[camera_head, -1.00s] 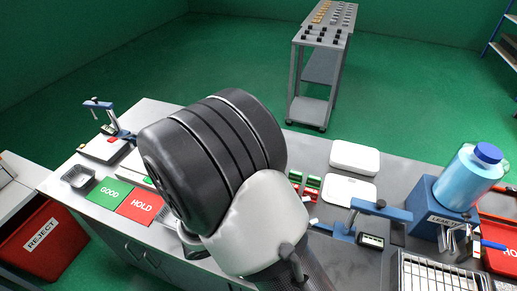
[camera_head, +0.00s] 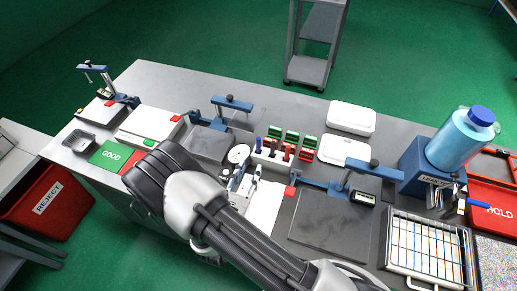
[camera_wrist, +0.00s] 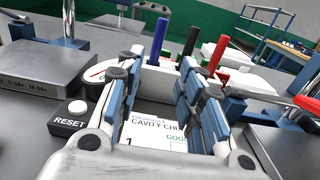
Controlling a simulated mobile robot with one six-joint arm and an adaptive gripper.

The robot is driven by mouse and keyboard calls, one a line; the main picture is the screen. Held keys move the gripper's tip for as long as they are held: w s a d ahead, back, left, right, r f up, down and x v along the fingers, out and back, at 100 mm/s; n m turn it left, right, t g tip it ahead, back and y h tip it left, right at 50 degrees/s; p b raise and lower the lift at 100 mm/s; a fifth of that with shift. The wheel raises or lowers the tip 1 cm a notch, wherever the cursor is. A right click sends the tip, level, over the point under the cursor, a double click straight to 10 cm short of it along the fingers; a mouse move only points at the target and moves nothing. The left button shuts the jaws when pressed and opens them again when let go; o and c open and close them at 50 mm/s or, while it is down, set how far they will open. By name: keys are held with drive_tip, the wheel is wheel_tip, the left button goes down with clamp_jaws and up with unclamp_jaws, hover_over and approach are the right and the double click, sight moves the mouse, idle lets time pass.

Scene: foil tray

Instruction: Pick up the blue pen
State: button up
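The blue pen (camera_wrist: 157,43) stands upright at the left end of a white pen holder (camera_wrist: 229,84) in the wrist view. In the head view the blue pen (camera_head: 258,145) shows just beyond my gripper (camera_head: 238,178). In the wrist view my gripper (camera_wrist: 161,78) is open and empty. Its fingers point toward the holder, with the blue pen seen beyond and between the fingertips. The exact distance to the pen cannot be told.
A printed white sheet (camera_wrist: 155,132) lies below the fingers. A round dial gauge (camera_head: 238,154) is left of the holder. A box with a RESET button (camera_wrist: 77,107) is at left. Red and green blocks (camera_head: 291,138) sit behind the holder. A blue clamp stand (camera_head: 345,179) is to the right.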

sight(258, 147)
drive_tip(key=x, duration=0.6)
drive_tip(key=shift+b, duration=0.35)
drive_tip(key=x, duration=0.3)
drive_tip(key=b+x, duration=0.1)
drive_tip(key=x, duration=0.1)
drive_tip(key=shift+w+a+r, duration=0.15)
drive_tip(key=shift+a+r, duration=0.1)
drive_tip(key=shift+r, duration=0.05)
drive_tip(key=shift+c, duration=0.6)
clamp_jaws()
